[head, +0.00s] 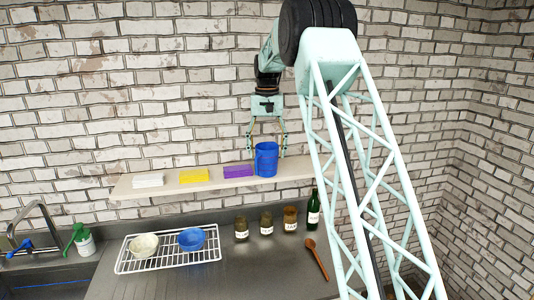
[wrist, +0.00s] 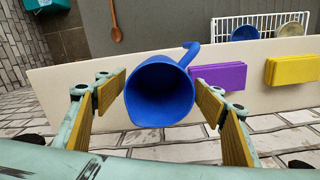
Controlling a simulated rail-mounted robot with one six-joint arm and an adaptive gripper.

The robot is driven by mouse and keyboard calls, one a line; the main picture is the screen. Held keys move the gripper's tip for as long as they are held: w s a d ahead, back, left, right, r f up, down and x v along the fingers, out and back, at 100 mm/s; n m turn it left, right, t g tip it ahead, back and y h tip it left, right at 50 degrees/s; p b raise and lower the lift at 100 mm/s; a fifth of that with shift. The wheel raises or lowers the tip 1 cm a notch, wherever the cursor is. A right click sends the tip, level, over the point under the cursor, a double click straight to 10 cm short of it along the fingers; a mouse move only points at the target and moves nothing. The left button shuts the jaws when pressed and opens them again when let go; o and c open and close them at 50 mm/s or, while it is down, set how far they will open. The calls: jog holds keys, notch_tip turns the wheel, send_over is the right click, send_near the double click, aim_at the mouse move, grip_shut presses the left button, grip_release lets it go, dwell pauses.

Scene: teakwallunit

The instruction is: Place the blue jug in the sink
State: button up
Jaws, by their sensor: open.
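The blue jug (head: 266,160) stands upright on the wall shelf (head: 220,180), to the right of a purple block. In the wrist view I look down into the open mouth of the blue jug (wrist: 160,92), with its handle pointing up and to the right. My gripper (head: 267,148) is above the jug, its fingers on either side. In the wrist view my gripper (wrist: 164,100) is open, with gaps between both yellow finger pads and the jug. The sink (head: 50,282) is at the lower left, partly cut off by the frame.
On the shelf lie a purple block (head: 238,171), a yellow block (head: 194,176) and a white block (head: 148,181). Below, the counter (head: 215,285) holds a wire rack (head: 125,258) with bowls, several jars, a green bottle (head: 313,210) and a wooden spoon (head: 318,260). A faucet (head: 30,215) stands at the sink.

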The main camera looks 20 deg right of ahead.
notch_tip(320, 180, up, 12)
jog(key=shift+r, duration=0.15)
dwell(0.7)
dwell(0.7)
